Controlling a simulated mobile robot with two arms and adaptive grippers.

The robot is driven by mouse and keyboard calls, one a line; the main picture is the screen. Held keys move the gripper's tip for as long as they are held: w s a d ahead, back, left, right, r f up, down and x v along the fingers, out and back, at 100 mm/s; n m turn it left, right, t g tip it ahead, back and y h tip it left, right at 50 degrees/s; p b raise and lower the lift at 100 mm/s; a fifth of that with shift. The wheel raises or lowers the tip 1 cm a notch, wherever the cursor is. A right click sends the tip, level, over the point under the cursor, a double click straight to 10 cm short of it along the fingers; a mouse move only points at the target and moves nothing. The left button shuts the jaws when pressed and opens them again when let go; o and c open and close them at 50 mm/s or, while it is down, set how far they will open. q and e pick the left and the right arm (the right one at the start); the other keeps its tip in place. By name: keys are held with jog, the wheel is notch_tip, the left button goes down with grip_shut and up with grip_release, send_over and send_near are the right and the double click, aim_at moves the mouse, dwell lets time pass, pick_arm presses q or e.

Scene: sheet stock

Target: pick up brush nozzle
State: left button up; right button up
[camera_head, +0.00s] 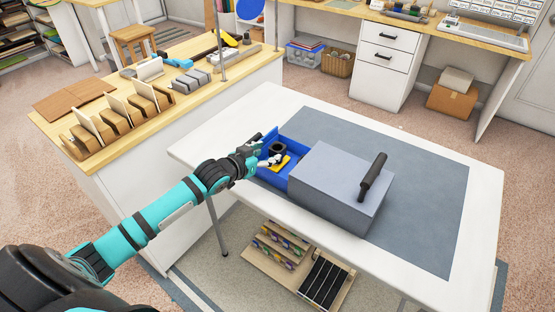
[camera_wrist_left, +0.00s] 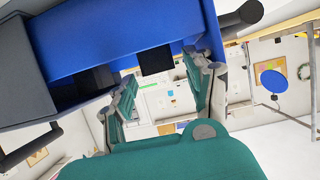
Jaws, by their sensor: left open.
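A blue drawer (camera_head: 270,173) stands pulled out of the left side of a grey box (camera_head: 335,180) on the white table; its blue wall fills the upper part of the left wrist view (camera_wrist_left: 110,45). A small round black piece (camera_head: 279,148), possibly the brush nozzle, and a yellow piece (camera_head: 282,163) lie in the drawer. A dark block (camera_wrist_left: 156,61) shows in the left wrist view; I cannot tell if it is the same black piece. My left gripper (camera_head: 262,157) is at the drawer's left end, with open fingers apart in the left wrist view (camera_wrist_left: 162,82). My right gripper is out of view.
The grey box carries a black handle (camera_head: 373,177) and sits on a grey mat (camera_head: 430,200). The workbench (camera_head: 190,105) at the left holds wooden racks and tools. A low shelf (camera_head: 300,265) stands under the table. The mat right of the box is clear.

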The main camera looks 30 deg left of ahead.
aim_at(280, 148)
pick_arm(q)
jog(key=shift+d+r+p+x, duration=0.1)
jog(key=shift+d+p+x, duration=0.1)
jog(key=shift+x, duration=1.35)
jog(key=shift+d+r+p+x, duration=0.1)
jog(key=shift+p+x, duration=0.05)
jog(key=shift+x, duration=1.35)
jog(key=shift+a, duration=0.1)
jog(key=c, duration=1)
jog(key=shift+r, duration=0.1)
